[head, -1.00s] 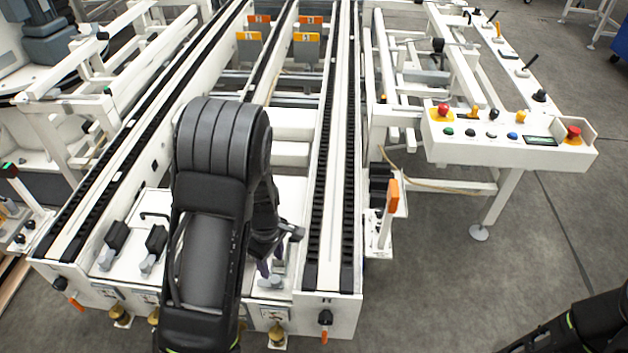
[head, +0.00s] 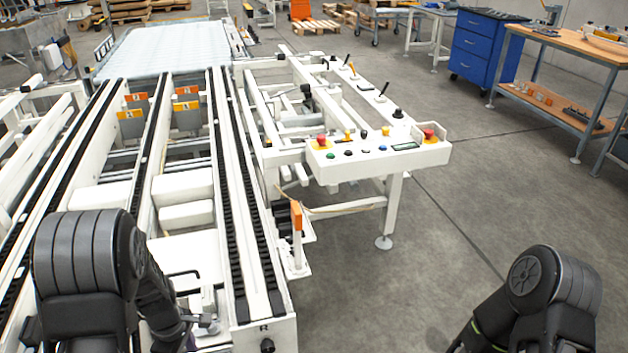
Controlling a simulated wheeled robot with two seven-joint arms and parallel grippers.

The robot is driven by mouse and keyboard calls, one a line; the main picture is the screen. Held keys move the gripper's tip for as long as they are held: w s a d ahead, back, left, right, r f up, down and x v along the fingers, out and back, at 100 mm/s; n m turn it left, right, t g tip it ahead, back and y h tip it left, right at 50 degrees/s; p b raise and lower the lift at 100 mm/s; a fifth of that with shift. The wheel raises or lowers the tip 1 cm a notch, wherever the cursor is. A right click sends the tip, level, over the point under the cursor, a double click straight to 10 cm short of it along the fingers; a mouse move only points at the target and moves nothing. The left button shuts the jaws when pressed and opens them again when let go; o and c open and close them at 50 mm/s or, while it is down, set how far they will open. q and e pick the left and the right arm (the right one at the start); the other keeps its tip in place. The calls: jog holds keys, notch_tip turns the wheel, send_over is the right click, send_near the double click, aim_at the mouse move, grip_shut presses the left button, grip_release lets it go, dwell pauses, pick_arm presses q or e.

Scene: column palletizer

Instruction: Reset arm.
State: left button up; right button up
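My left arm (head: 85,275) comes up at the bottom left, bent at a thick dark joint. Its forearm reaches down in front of the white conveyor frame (head: 262,338). The hand end is dark and partly hidden among small machine parts near the bottom edge, so its fingers cannot be made out. My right arm (head: 545,300) is bent at the bottom right over the bare floor. Its gripper is out of the picture.
A control panel (head: 375,158) with coloured buttons stands right of the conveyor. An orange-topped post (head: 296,216) stands at the conveyor's right side. A blue cabinet (head: 482,47) and a wooden workbench (head: 570,45) stand at the back right. The floor between the conveyor and my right arm is clear.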

pick_arm(q)
jog(key=s+d+f+m+t+p, duration=0.1)
jog(key=d+f+m, duration=0.2)
jog(key=d+m, duration=0.25)
jog(key=s+d+f+m+t, duration=0.1)
jog(key=d+f+m, duration=0.2)
jog(key=d+m, duration=0.25)
jog(key=s+d+f+m+g+h+p, duration=0.1)
jog(key=s+d+m+h, duration=0.3)
jog(key=s+d, duration=0.8)
jog(key=shift+s+d+p, duration=0.4)
jog(key=shift+d+p, duration=0.2)
jog(key=shift+d, duration=0.45)
pick_arm(e)
jog(key=r, duration=0.3)
jog(key=shift+s+r, duration=0.15)
jog(key=shift+s, duration=0.05)
